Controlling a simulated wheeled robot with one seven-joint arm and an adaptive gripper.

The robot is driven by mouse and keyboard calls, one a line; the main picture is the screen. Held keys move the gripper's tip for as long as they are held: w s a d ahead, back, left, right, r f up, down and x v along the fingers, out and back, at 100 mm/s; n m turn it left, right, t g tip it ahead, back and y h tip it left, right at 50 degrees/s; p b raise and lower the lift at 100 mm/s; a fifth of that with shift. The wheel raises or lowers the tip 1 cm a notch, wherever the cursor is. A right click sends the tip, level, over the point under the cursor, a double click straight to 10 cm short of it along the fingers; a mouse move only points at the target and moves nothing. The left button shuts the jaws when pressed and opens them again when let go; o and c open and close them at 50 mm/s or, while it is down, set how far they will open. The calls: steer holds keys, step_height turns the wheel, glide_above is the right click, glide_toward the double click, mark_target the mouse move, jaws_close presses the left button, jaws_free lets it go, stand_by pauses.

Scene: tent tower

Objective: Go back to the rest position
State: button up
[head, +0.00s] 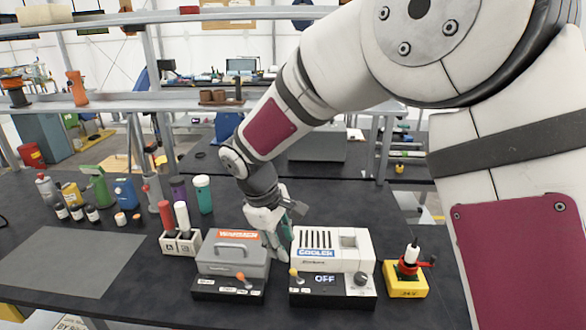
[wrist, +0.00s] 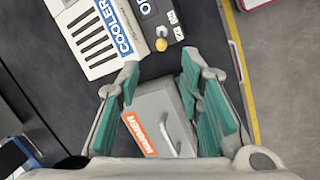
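My gripper (head: 280,225) hangs behind the gap between the grey warmer (head: 233,256) and the white cooler (head: 331,252) in the head view. In the wrist view my gripper (wrist: 160,78) is open, its green-padded fingers spread wide. The warmer (wrist: 165,115), with its orange label and handle, shows between and beyond the fingers, and the cooler (wrist: 95,35) lies past the fingertips. I see nothing held. The warmer's lid looks closed. The cooler's display reads OFF.
A two-slot holder (head: 181,243) with red- and white-topped tubes stands left of the warmer. A yellow base with a red device (head: 406,278) stands right of the cooler. Several bottles and tools stand further left, behind a bare grey mat (head: 68,262). A metal shelf (head: 200,107) runs behind.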

steer(key=s+d+r+m+t+y, duration=0.1)
steer(key=s+d+r+m, duration=0.6)
steer(key=d+r, duration=0.7)
steer(key=s+d+r+m+t, duration=0.1)
steer(key=s+d, duration=0.3)
steer(key=s, duration=0.4)
steer(key=s+d+r+m+t+y, duration=0.1)
steer(key=s+d+m, duration=0.3)
steer(key=s, duration=0.5)
steer(key=shift+d+r+m+t+y, duration=0.3)
steer(key=shift+d+r+t, duration=0.1)
steer(key=shift+d+r, duration=0.1)
steer(key=shift+a, duration=0.2)
